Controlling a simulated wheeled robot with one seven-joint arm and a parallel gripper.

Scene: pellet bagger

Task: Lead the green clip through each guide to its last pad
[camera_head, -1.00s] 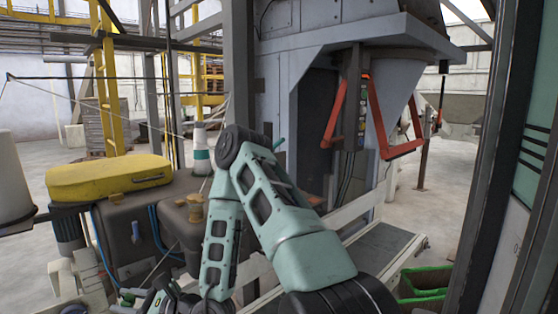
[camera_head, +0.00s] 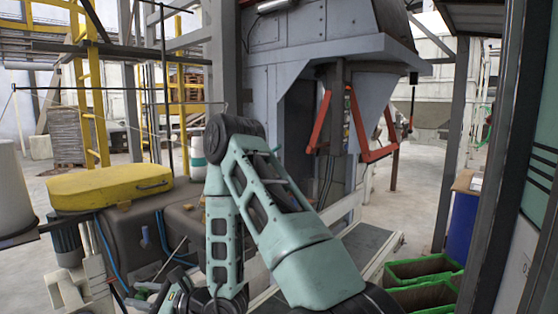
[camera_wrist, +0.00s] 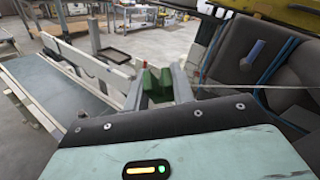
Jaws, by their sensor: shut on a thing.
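In the wrist view, my gripper (camera_wrist: 158,88) is shut on the green clip (camera_wrist: 154,84), a small dark green block between the two grey fingers. A pale thread (camera_wrist: 255,88) runs from near the clip toward the right edge. In the head view, my gripper is low at the bottom left, largely hidden by my arm and the frame edge, and I cannot make out the clip there. I cannot clearly identify any guide or the last pad.
A machine with a yellow cover (camera_head: 108,186) stands left of my arm; its dark body also shows in the wrist view (camera_wrist: 237,62). A grey conveyor (camera_wrist: 60,95) lies left in the wrist view.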

